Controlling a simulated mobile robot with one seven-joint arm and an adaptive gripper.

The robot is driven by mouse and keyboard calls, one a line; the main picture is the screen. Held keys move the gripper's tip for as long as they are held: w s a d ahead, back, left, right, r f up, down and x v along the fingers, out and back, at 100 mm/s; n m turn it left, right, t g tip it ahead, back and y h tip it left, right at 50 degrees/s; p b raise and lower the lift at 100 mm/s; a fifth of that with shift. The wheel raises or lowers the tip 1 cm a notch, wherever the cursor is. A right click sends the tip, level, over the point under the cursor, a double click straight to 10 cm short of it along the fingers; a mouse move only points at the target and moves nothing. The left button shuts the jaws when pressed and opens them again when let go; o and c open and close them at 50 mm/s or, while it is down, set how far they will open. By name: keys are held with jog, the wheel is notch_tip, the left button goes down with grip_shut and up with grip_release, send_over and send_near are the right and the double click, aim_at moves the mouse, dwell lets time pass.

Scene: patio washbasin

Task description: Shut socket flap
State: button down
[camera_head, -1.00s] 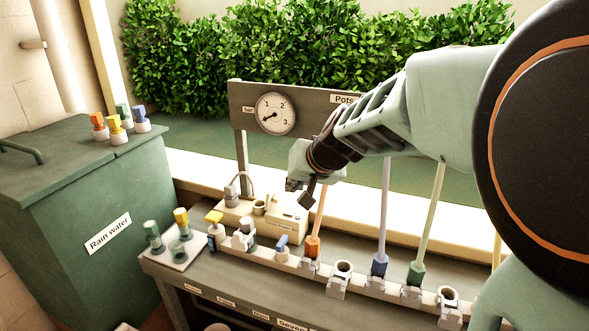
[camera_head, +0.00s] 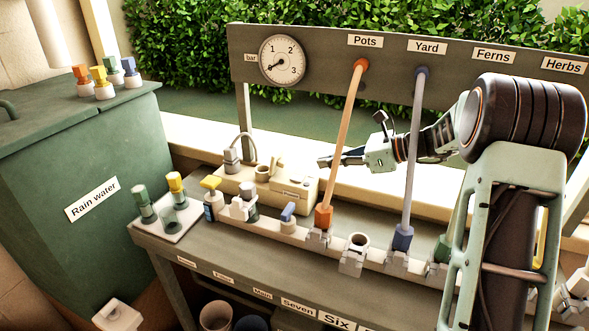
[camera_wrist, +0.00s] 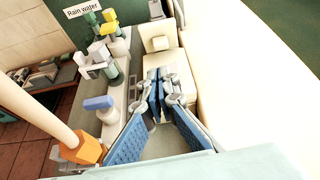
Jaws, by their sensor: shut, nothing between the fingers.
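A cream socket box (camera_head: 290,192) sits at the back of the grey bench. Its top bears a round socket (camera_head: 262,173) and a small raised piece beside it that may be the flap (camera_head: 274,165); its exact angle is hard to tell. My gripper (camera_head: 322,161) points left, just right of the box and a little above it, with no clear contact. In the wrist view my gripper (camera_wrist: 161,76) has its blue fingers together at the tips, empty, over the box's near end. A cream square part (camera_wrist: 160,43) shows beyond the fingertips. The surface under the fingers is partly hidden.
An orange hose (camera_head: 341,135) and a purple hose (camera_head: 414,150) rise from the front rail to the sign board (camera_head: 320,65). A grey plug (camera_head: 232,160) with a looped cable stands left of the socket. A green rain water bin (camera_head: 90,185) stands at left.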

aim_at(297, 174)
jog(key=shift+m, duration=0.3)
jog(key=x, duration=0.4)
jog(key=b+x, duration=0.1)
jog(key=x, duration=0.4)
jog(key=shift+w+a, duration=0.2)
jog(key=shift+w, duration=0.15)
jog(key=shift+r, duration=0.15)
jog(key=shift+r+p, duration=0.15)
jog(key=shift+p, duration=0.2)
jog(key=shift+a+p, duration=0.1)
jog(key=shift+p, duration=0.3)
